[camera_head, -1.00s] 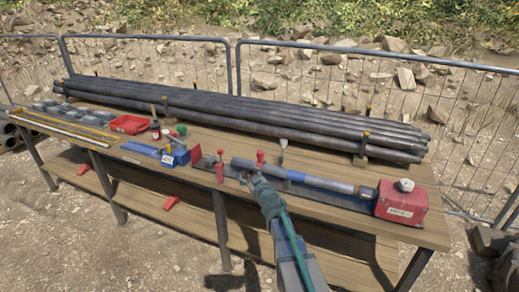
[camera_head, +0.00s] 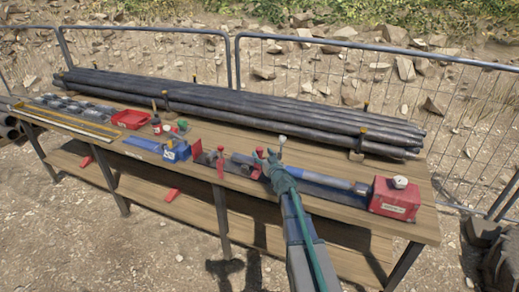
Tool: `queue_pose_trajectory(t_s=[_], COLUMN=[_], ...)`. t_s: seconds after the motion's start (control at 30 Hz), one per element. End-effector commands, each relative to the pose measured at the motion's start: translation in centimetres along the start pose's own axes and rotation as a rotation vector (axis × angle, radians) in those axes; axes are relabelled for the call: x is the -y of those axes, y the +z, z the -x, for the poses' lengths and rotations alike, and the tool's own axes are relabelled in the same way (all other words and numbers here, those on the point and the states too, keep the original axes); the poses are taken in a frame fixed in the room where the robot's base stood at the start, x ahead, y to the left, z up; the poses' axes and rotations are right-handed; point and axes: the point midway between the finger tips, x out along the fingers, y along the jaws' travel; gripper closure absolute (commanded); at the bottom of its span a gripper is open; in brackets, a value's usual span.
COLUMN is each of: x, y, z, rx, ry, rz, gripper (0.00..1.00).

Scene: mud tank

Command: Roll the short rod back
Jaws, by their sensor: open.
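The short rod (camera_head: 325,180) is a grey and blue cylinder lying lengthwise on a dark strip along the front of the wooden bench (camera_head: 425,217). Its right end points at a red box (camera_head: 395,198) with a white cap. Its left part shows as a grey end left of my gripper. My gripper (camera_head: 268,155) is open and reaches over the rod's left part from the front. It hides a stretch of the rod and part of a red clamp. I cannot tell whether the fingers touch the rod.
Long dark pipes (camera_head: 240,112) lie stacked along the back of the bench, held by upright pegs. A red upright clamp (camera_head: 220,165), a blue block (camera_head: 177,151) and a red tray (camera_head: 131,119) stand to the left. A mesh fence (camera_head: 380,85) runs behind.

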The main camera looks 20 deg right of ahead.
Motion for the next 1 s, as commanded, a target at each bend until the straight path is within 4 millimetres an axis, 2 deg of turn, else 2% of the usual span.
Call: queue_pose_trajectory(t_s=[0.03, 0.2, 0.57, 0.67, 0.93, 1.0], x=[-0.1, -0.1, 0.0, 0.0, 0.0, 0.0], y=[-0.1, -0.1, 0.0, 0.0, 0.0, 0.0], z=[-1.3, -3.3, -3.8, -3.8, -3.8, -3.8], rx=[0.000, 0.000, 0.000, 0.000, 0.000, 0.000], ry=[-0.001, 0.000, 0.000, 0.000, 0.000, 0.000], rz=[-0.001, 0.001, 0.000, 0.001, 0.001, 0.001], gripper=[0.38, 0.38, 0.38, 0.51, 0.96, 1.00])
